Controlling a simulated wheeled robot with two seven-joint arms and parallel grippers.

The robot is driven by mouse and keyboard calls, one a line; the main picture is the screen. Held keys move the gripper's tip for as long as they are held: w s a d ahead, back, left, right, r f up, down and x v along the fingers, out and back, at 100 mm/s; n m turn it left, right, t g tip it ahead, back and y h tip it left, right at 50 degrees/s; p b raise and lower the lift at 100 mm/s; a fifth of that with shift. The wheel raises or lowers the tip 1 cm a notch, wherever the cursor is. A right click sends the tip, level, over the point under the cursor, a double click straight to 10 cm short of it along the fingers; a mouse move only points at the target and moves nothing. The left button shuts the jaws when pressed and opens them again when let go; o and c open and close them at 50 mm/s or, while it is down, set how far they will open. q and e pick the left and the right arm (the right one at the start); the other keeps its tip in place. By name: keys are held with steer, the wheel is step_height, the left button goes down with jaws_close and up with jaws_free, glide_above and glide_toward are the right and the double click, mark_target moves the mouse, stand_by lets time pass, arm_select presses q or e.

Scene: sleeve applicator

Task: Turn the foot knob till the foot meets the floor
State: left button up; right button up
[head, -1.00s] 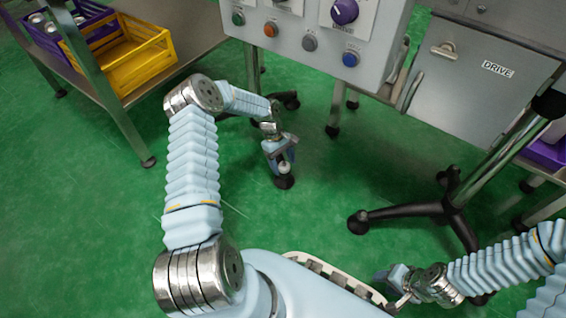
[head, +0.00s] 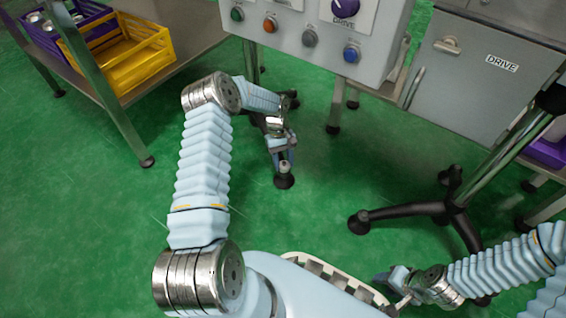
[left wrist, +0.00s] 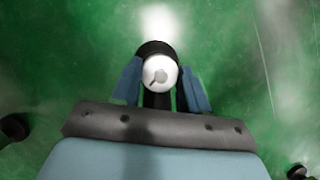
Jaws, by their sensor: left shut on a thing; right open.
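The foot knob (head: 285,168) is a small pale, round piece just above a black foot pad (head: 284,182) low over the green floor. My left gripper (head: 283,160) points down and is shut on the knob. In the left wrist view the knob (left wrist: 160,73) shows end-on as a white disc with a dark mark, between two blue fingers. Black shows behind the disc. Whether the pad touches the floor cannot be told. My right gripper (head: 391,287) is open and empty at the lower right, well away from the knob.
A control panel (head: 310,45) with coloured buttons overhangs the area behind my left gripper. A black-footed stand (head: 405,212) is to the right, below the DRIVE cabinet (head: 470,75). A steel table with a yellow crate (head: 125,58) is at left. Green floor is clear between.

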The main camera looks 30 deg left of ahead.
arm_select(q)
steer(key=o, duration=1.1)
steer(key=shift+c, duration=0.2)
steer(key=p+v, duration=0.2)
steer(key=v, duration=1.2)
steer(key=shift+p, duration=0.3)
steer(key=shift+d+f, duration=0.15)
